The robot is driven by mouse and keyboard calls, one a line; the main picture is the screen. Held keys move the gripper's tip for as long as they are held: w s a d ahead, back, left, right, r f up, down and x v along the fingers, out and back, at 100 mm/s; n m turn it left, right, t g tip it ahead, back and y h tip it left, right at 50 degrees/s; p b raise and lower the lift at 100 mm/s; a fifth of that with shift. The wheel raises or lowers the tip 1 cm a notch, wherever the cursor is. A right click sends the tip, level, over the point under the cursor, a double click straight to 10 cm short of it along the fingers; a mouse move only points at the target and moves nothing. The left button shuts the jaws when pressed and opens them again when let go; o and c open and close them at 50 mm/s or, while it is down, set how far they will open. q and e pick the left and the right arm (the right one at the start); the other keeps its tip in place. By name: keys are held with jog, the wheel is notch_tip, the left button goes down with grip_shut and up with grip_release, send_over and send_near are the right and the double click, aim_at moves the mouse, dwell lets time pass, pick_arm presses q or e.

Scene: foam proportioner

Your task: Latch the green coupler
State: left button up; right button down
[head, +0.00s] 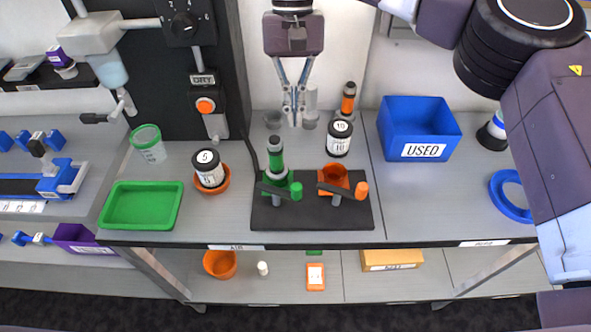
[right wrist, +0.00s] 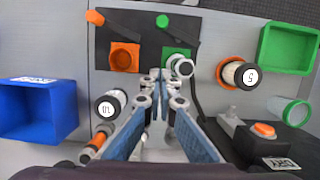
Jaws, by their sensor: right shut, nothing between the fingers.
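The green coupler (head: 294,180) sits on the left half of a dark base plate (head: 318,222). A green and black cylinder (head: 276,158) with a pale collar stands upright in it. Its dark lever with a green knob (head: 296,191) lies across the front, the knob to the right. In the right wrist view the coupler (right wrist: 176,52) is partly hidden by the cylinder top, and the green knob (right wrist: 162,21) is clear. My right gripper (head: 293,124) is shut and empty, above and behind the cylinder; its tips (right wrist: 161,73) show beside it. My left gripper is out of view.
The orange coupler (head: 333,177) with its orange-knobbed lever (head: 361,190) is at the right. A white jar marked 10 (head: 339,142) and an orange-banded cylinder (head: 348,102) stand behind. A jar marked 5 (head: 208,168), green tray (head: 140,205) and blue USED bin (head: 420,122) flank the plate.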

jog(key=p+x, duration=0.1)
jog(key=x, duration=0.2)
jog(key=p+x, duration=0.1)
jog(key=x, duration=0.2)
jog(key=p+x, duration=0.1)
jog(key=x, duration=0.3)
jog(key=shift+s+r, duration=0.1)
jog(key=shift+s, duration=0.3)
jog(key=shift+s+p, duration=0.5)
jog(key=shift+s, duration=1.15)
